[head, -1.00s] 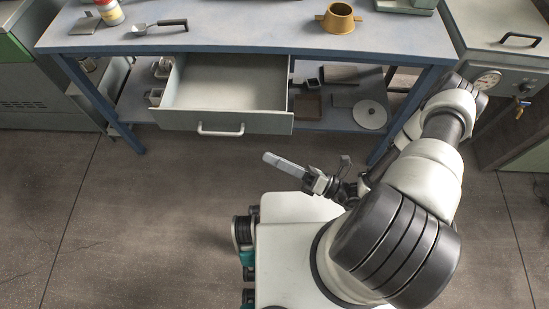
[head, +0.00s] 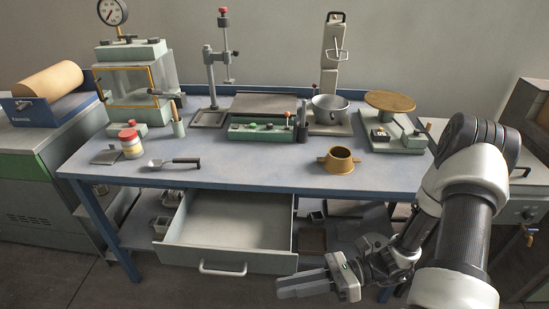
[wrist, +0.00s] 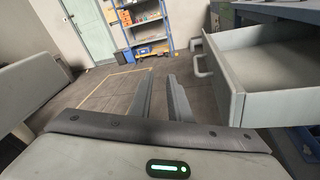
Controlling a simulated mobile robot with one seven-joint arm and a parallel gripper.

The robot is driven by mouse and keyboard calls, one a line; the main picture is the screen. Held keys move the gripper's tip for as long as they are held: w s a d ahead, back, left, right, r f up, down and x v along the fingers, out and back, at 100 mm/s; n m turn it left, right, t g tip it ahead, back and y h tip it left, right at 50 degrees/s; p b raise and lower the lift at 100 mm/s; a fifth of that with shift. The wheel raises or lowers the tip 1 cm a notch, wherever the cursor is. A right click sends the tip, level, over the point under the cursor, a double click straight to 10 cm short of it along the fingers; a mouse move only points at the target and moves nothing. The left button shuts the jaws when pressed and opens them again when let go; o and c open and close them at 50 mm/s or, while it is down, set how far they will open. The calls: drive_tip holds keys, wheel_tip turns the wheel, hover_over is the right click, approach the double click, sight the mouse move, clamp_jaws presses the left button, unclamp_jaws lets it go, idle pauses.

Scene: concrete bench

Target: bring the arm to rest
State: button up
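My gripper (head: 290,284) is in front of the bench, at the right of the open drawer's handle in the head view, pointing left. In the wrist view its two fingers (wrist: 160,97) stand apart with only floor showing between them. It is open and empty. My arm is bent at the right side of the head view. The open drawer (head: 232,222) is empty, and its front and handle (head: 222,268) stick out from the bench. In the wrist view the drawer (wrist: 225,85) is to the right of the fingers, apart from them.
The blue bench (head: 270,175) carries a brown cup (head: 339,160), a metal pot (head: 330,108), a spoon-like tool (head: 172,163), a red-lidded jar (head: 131,144) and several devices. A shelf rack (wrist: 142,25) stands far off in the wrist view, with open floor (wrist: 110,88) before it.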

drive_tip(key=s+d+r+n+t+h, duration=0.2)
drive_tip(key=d+r+n+t+h, duration=0.25)
drive_tip(key=r+n+h, duration=0.7)
drive_tip(key=s+d+r+n+t+h, duration=0.1)
drive_tip(key=d+r+n+t+h, duration=0.2)
drive_tip(key=d+r+n+h, duration=0.95)
drive_tip(key=a+r+m+y+p, duration=0.1)
drive_tip(key=a+r+y+p, duration=0.2)
drive_tip(key=r+p, duration=0.6)
drive_tip(key=a+r+m+y+p, duration=0.2)
drive_tip(key=r+p, duration=0.8)
drive_tip(key=r, duration=0.5)
drive_tip(key=shift+s+a+y+p, duration=0.3)
drive_tip(key=shift+a+y, duration=0.6)
drive_tip(key=shift+y, duration=0.3)
drive_tip(key=shift+a+t, duration=0.1)
drive_tip(key=shift+t, duration=0.15)
